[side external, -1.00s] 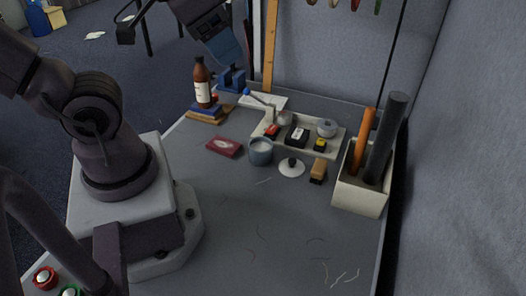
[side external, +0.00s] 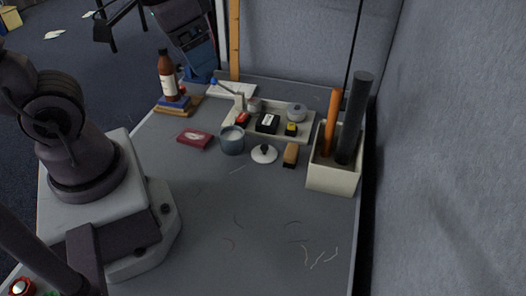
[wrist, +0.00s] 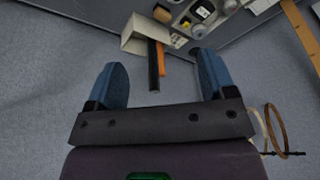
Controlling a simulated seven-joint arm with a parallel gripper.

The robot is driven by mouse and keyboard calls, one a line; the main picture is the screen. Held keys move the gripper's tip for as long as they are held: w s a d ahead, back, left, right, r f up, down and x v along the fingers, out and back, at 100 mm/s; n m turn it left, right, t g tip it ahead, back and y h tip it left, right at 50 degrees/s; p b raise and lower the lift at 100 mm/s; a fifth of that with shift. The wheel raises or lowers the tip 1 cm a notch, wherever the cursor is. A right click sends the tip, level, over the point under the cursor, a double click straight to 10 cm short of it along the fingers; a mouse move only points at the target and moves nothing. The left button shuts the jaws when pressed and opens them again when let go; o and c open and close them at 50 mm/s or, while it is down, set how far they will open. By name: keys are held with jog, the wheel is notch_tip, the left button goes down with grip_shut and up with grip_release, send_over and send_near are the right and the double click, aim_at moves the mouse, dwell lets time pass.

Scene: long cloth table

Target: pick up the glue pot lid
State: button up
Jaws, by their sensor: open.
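The glue pot lid (side external: 264,155), a white disc with a dark knob, lies on the grey table in the side external view. It is just right of the blue-grey glue pot (side external: 232,141), which stands upright with its pale top showing. A small wooden-backed brush or block (side external: 290,154) lies right of the lid. My gripper (wrist: 162,75) shows in the wrist view with its two blue fingers wide apart and nothing between them. It is well away from the lid, and I cannot make out the lid in that view.
A pale holder (side external: 334,180) with an orange rod and a dark tube stands right of the lid. Behind is a shallow tray (side external: 276,132) of small items. A dark red box (side external: 195,138) and brown bottle (side external: 167,76) are left. The front table area has only thin scraps.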

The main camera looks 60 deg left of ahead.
jog(key=w+a+f+m+g+y, duration=0.1)
jog(key=w+a+f+m+g, duration=0.15)
jog(key=w+f+m, duration=0.4)
jog(key=m, duration=1.1)
send_near(265, 147)
jog(key=shift+m+g+y, duration=0.25)
jog(key=shift+g+y, duration=0.05)
jog(key=shift+g, duration=0.15)
jog(key=f, duration=0.4)
jog(key=shift+w+f, duration=0.25)
jog(key=shift+f, duration=0.15)
jog(key=f, duration=0.2)
jog(key=a+f, duration=0.1)
jog(key=f, duration=0.2)
jog(key=shift+w+f, duration=0.15)
jog(key=shift+f, duration=0.1)
jog(key=c, duration=0.6)
